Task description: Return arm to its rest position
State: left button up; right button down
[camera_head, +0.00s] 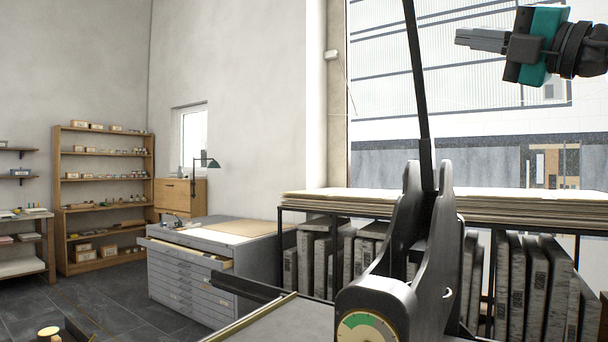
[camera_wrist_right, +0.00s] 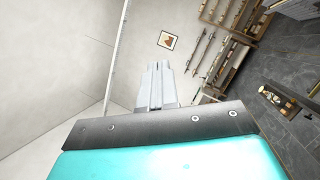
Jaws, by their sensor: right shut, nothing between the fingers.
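My right gripper (camera_head: 460,40) is at the upper right of the head view, raised in front of the large window and pointing left. Its grey fingers are together, with nothing between them. In the right wrist view the fingers (camera_wrist_right: 157,88) also show closed and empty, with the wall and floor of the room behind them. The gripper touches nothing. My left gripper does not show in the head view.
A black press with a tall lever (camera_head: 418,90) and a round dial (camera_head: 368,328) stands below the gripper. Behind it is a rack of upright stone slabs (camera_head: 535,285) topped with paper sheets (camera_head: 500,206). A grey flat-file cabinet (camera_head: 190,285) has a drawer partly open. Wooden shelves (camera_head: 62,200) stand left.

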jog(key=w+a+f+m+t+y, duration=0.1)
jog(key=a+f+m+t+y, duration=0.15)
jog(key=f, duration=0.45)
jog(key=w+a+f+m+t+y, duration=0.1)
jog(key=w+a+f+m, duration=0.2)
jog(key=f, duration=0.4)
jog(key=s+d+f+m+h, duration=0.1)
jog(key=d+f+m+h, duration=0.1)
jog(key=f+m+h, duration=1.1)
jog(key=s+d+f+m+h, duration=0.25)
jog(key=f+m+h, duration=0.7)
jog(key=f, duration=0.75)
jog(key=s+a+f+m+g+y, duration=0.1)
jog(key=s+f+g, duration=0.45)
jog(key=f, duration=0.55)
jog(key=s+f+m+g+y, duration=0.1)
jog(key=s+f+g, duration=0.3)
jog(key=s+f, duration=0.5)
jog(key=s+a+f+g+y, duration=0.2)
jog(key=s+f+g, duration=0.25)
jog(key=s, duration=0.35)
jog(key=s+a+f+g+y, duration=0.1)
jog(key=s+a+f+g, duration=0.2)
jog(key=s+f, duration=0.4)
jog(key=w+a+f+n+t+y, duration=0.1)
jog(key=w+a+f+t, duration=0.1)
jog(key=w+f+t, duration=0.5)
jog(key=shift+w+a+f+y, duration=0.2)
jog(key=shift+w+f+y, duration=0.05)
jog(key=shift+y, duration=0.05)
